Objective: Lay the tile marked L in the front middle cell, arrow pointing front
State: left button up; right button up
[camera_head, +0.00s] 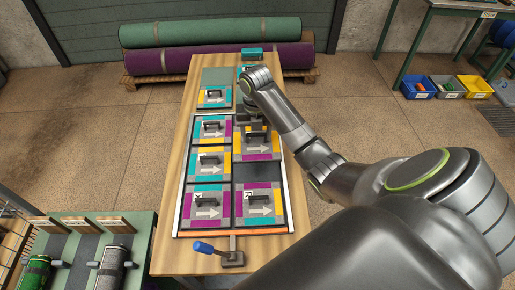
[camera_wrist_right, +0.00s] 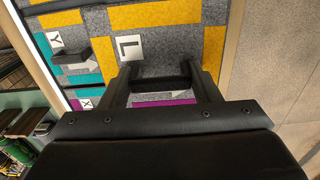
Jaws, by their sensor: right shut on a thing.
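The tile marked L (camera_wrist_right: 155,52) fills the middle of the right wrist view, grey with yellow and purple patches. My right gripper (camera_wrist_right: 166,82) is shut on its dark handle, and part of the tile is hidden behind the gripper. In the head view my right gripper (camera_head: 252,118) is over the right column of the framed board, with the L tile (camera_head: 263,154) under it. Its white arrow points right there. Whether the tile is raised or touching the board is unclear. A dark bare cell (camera_head: 246,171) shows just nearer than this tile. My left gripper is not in view.
Tiles with handles fill the left column (camera_head: 208,165), and another tile (camera_head: 278,205) lies at the near right. A separate tile (camera_head: 214,104) lies behind the board. An orange strip (camera_head: 232,233) and a blue-handled clamp (camera_head: 204,247) are at the near edge.

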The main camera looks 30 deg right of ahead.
aim_at(256, 141)
jog(key=shift+f, duration=0.4)
notch_tip(256, 141, down, 4)
jog(key=b, duration=0.4)
jog(key=shift+a+f+b, duration=0.1)
jog(key=shift+b, duration=0.3)
notch_tip(256, 141, down, 3)
jog(key=shift+s+r+b, duration=0.15)
jog(key=shift+b, duration=0.7)
jog(key=shift+f+p, duration=0.35)
jog(key=shift+f, duration=0.65)
jog(key=shift+f, duration=0.1)
jog(key=o, duration=1.2)
jog(key=shift+c, duration=0.2)
